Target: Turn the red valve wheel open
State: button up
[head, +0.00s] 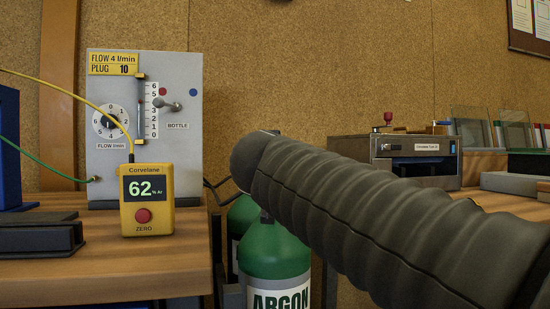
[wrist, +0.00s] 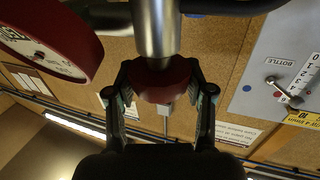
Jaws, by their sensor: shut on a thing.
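The red valve wheel (wrist: 166,76) is in the upper middle of the wrist view, at the end of a bright metal stem (wrist: 156,28). My gripper (wrist: 160,91) has one finger on each side of the wheel and is shut on it. In the head view my ribbed arm crosses the right half and hides the wheel and my gripper. Below the arm stands a green cylinder (head: 274,250) marked ARGON.
A red-rimmed gauge (wrist: 42,38) sits close to the left of the wheel in the wrist view. A grey flow panel (head: 188,140) and a yellow meter (head: 147,200) reading 62 stand on the left bench. A metal box (head: 430,165) is at the right.

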jog(key=shift+d+n+y+p, duration=0.1)
jog(key=shift+n+y+p, duration=0.5)
jog(key=shift+n+y, duration=0.45)
jog(key=shift+r+y+p, duration=0.1)
jog(key=shift+y+p, duration=0.65)
jog(key=shift+p, duration=0.05)
jog(key=n+y+p, duration=0.1)
jog(key=p, duration=0.3)
jog(key=n+g+y+p, duration=0.1)
jog(key=p, duration=0.2)
jog(key=shift+w+r+y+p, duration=0.15)
jog(key=shift+r+y+p, duration=0.15)
jog(key=shift+y+p, duration=0.1)
jog(key=n+y+p, duration=0.1)
jog(key=p, duration=0.2)
jog(key=shift+f+n+g+y+p, duration=0.2)
jog(key=shift+n+g+y+p, duration=0.1)
jog(key=shift+y+p, duration=0.25)
jog(key=shift+n+g+y+b, duration=0.3)
jog(key=shift+n+y+b, duration=0.05)
jog(key=shift+y+b, duration=0.2)
jog(key=shift+n+g+y+p, duration=0.5)
jog(key=shift+n+g+y, duration=0.2)
jog(key=shift+y, duration=0.2)
jog(key=shift+f+y, duration=0.25)
jog(key=shift+y, duration=0.05)
